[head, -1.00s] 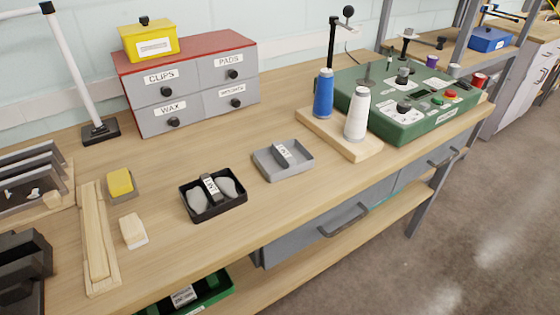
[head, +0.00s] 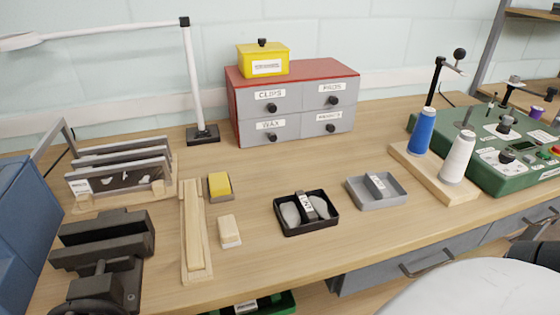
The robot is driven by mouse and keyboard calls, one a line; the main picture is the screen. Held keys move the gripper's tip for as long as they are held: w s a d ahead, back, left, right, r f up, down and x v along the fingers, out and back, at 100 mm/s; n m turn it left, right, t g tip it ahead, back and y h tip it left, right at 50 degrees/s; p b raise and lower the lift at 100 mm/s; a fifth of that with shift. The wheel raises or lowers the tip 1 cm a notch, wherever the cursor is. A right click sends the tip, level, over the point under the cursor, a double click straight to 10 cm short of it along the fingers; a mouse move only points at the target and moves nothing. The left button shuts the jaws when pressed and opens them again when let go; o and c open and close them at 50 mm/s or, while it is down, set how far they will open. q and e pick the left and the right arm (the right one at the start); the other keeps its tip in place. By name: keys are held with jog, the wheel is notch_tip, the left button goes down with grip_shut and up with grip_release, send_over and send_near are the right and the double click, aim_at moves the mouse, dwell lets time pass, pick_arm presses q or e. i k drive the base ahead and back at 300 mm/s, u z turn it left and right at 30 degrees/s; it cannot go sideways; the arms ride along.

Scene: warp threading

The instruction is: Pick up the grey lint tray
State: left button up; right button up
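The grey lint tray (head: 358,201) sits on the wooden workbench, right of centre. It is a shallow open tray with a labelled handle across its middle, and it looks empty. A black tray (head: 291,230) with a similar labelled handle sits just to its left and holds light grey lumps. Neither gripper shows in the head view. A white rounded part of mine fills the lower right corner.
A wooden base with blue and white thread spools (head: 424,131) stands right of the grey tray, beside a green machine (head: 484,179). A drawer cabinet (head: 295,110) stands behind. A dark vise (head: 100,250) is at left. Bare bench lies between the trays and cabinet.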

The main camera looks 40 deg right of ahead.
aim_at(370, 191)
jog(key=u, duration=0.9)
jog(key=k, duration=0.75)
jog(key=z, duration=1.4)
